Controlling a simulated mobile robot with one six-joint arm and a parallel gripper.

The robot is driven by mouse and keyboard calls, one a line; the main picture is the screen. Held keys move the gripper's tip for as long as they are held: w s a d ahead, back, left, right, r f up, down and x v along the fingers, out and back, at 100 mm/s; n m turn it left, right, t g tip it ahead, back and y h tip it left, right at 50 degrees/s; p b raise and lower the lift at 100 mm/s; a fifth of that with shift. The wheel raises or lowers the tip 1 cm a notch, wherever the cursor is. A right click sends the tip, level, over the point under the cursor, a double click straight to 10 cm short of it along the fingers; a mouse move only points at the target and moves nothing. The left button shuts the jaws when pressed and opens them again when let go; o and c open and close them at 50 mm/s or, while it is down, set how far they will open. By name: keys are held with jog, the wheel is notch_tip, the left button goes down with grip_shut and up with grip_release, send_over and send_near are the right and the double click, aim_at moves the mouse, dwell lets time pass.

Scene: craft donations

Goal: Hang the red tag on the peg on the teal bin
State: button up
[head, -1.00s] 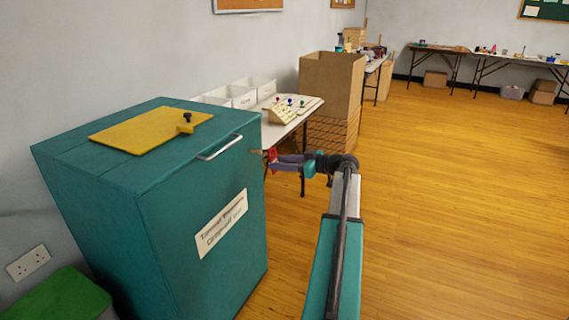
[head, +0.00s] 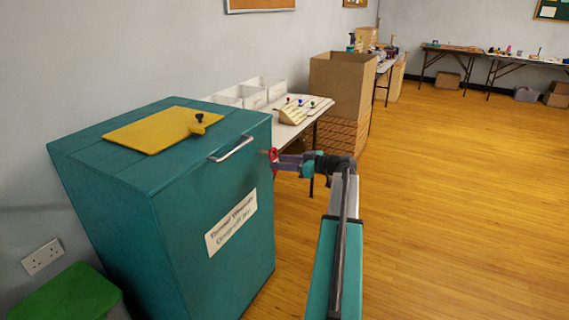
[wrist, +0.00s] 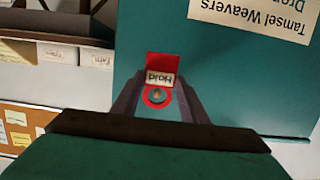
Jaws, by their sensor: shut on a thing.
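The red tag (wrist: 163,65) has a white "Hold" label, upside down in the wrist view, and a round ring with a hole. My gripper (wrist: 157,90) is shut on the red tag, with a finger on each side of the ring. A small tan spot, apparently the tip of the peg (wrist: 157,95), shows inside the hole. In the head view the red tag (head: 273,155) is at the bin's right edge, beside the peg (head: 264,152). I cannot tell whether the peg passes through the ring. My gripper (head: 280,158) reaches in from the right. The teal bin (head: 190,190) stands at the left.
A yellow lid (head: 150,132) with a dark knob lies on the bin, near a metal handle (head: 232,149). A table (head: 305,122) with white trays and a cardboard box (head: 342,85) stand behind. A green-topped box (head: 70,293) is at lower left. Floor at right is clear.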

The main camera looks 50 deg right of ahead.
aim_at(274, 161)
jog(key=shift+r+p+x, duration=0.25)
jog(key=shift+p+x, duration=0.15)
jog(key=shift+x, duration=0.75)
jog(key=shift+w+a+f+b, duration=0.15)
jog(key=shift+w+f+b, duration=0.4)
jog(key=shift+b, duration=0.55)
jog(key=shift+w, duration=0.1)
jog(key=o, duration=1.2)
jog(key=shift+r, duration=0.1)
jog(key=v, duration=1.4)
